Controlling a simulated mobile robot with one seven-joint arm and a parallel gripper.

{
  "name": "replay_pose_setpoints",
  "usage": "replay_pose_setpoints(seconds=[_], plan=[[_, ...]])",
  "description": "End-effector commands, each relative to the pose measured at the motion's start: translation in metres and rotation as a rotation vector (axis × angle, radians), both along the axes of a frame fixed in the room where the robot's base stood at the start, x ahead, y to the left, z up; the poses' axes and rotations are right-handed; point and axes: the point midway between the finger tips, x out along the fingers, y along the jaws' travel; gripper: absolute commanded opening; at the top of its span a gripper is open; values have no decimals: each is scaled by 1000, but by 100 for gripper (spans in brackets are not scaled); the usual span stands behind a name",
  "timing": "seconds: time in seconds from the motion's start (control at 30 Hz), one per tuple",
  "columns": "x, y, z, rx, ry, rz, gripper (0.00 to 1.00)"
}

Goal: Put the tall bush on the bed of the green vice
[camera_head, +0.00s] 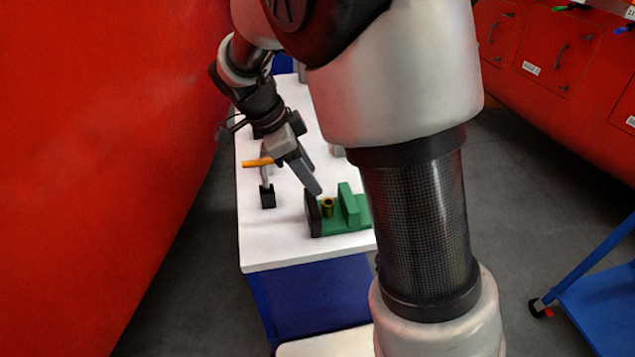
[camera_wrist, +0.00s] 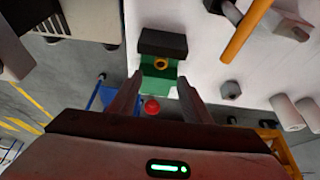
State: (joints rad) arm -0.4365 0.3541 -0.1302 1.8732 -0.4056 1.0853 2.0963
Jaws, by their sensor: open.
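The green vice (camera_head: 349,207) stands near the front edge of the white table, with a dark jaw block at its left end. A brass-yellow bush (camera_head: 328,207) stands upright on its bed, between the dark block and the green upright jaw; I take it as the tall bush. In the wrist view the vice (camera_wrist: 158,84) is beyond my fingers, and the bush shows as a ring (camera_wrist: 160,64) seen from its open end. My gripper (camera_head: 315,180) is open and empty, above and behind the vice; its fingers also show in the wrist view (camera_wrist: 160,85), apart from the bush.
An orange rod (camera_head: 258,162) and a dark block (camera_head: 268,197) are on the table left of the vice. A grey hexagonal piece (camera_wrist: 230,90) shows right of my fingers. A red ball-like thing (camera_wrist: 152,106) shows between them. My arm hides the table's right side.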

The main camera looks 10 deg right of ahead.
Motion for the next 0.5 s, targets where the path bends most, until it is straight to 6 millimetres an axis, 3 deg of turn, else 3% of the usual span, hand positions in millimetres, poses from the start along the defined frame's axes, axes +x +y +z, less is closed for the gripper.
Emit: replay_pose_setpoints(seconds=[0.17, 0.27, 0.5], plan=[[-5, 1, 18, 24, 8, 38, 44], [-20, -9, 40, 84, 28, 160, 44], [-95, -35, 103, 206, 17, 762, 44]])
